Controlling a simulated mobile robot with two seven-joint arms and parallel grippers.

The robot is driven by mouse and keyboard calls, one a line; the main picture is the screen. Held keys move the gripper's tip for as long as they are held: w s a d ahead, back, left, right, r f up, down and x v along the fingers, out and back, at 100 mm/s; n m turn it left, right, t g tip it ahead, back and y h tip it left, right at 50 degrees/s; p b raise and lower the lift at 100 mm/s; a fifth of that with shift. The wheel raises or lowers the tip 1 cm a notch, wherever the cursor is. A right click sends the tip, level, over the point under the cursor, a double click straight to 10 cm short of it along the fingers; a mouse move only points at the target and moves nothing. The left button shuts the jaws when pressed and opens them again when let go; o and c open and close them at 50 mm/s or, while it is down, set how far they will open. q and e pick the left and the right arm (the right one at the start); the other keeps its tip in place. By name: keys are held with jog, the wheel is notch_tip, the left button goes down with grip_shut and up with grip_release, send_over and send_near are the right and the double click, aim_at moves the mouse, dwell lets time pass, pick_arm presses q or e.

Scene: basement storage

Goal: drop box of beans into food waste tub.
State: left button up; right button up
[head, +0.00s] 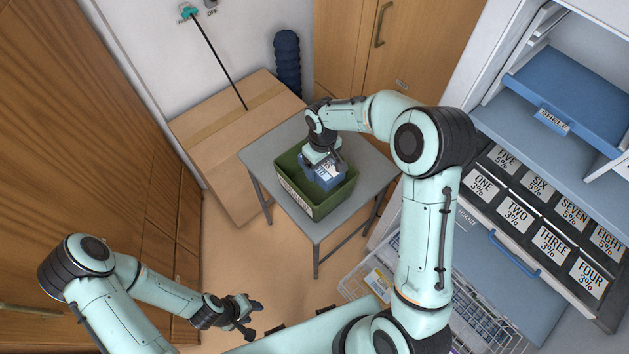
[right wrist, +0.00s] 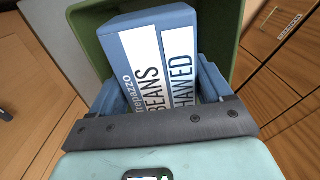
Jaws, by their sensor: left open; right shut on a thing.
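The box of beans (head: 323,174) is blue with white labels. In the right wrist view the box (right wrist: 152,62) shows the words "BEANS" and "HAWED". My right gripper (head: 325,160) is shut on it and holds it within the opening of the green tub (head: 317,209). The tub's wall (right wrist: 85,18) also shows around the box in the right wrist view. I cannot tell whether the box touches the tub's floor. The tub's front label is partly visible but unreadable. My left gripper (head: 247,315) is open and empty at the lower left, away from the tub.
The tub stands on a small grey table (head: 263,158). A large cardboard box (head: 223,125) is behind it at left. A wire basket (head: 480,315) sits low at right.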

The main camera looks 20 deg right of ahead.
jog(key=shift+f, duration=0.45)
jog(key=shift+w, duration=0.1)
jog(key=o, duration=1.2)
jog(key=shift+c, duration=0.2)
notch_tip(320, 180, up, 14)
jog(key=shift+f+p, duration=0.25)
jog(key=shift+p, duration=0.1)
jog(key=shift+f, duration=0.1)
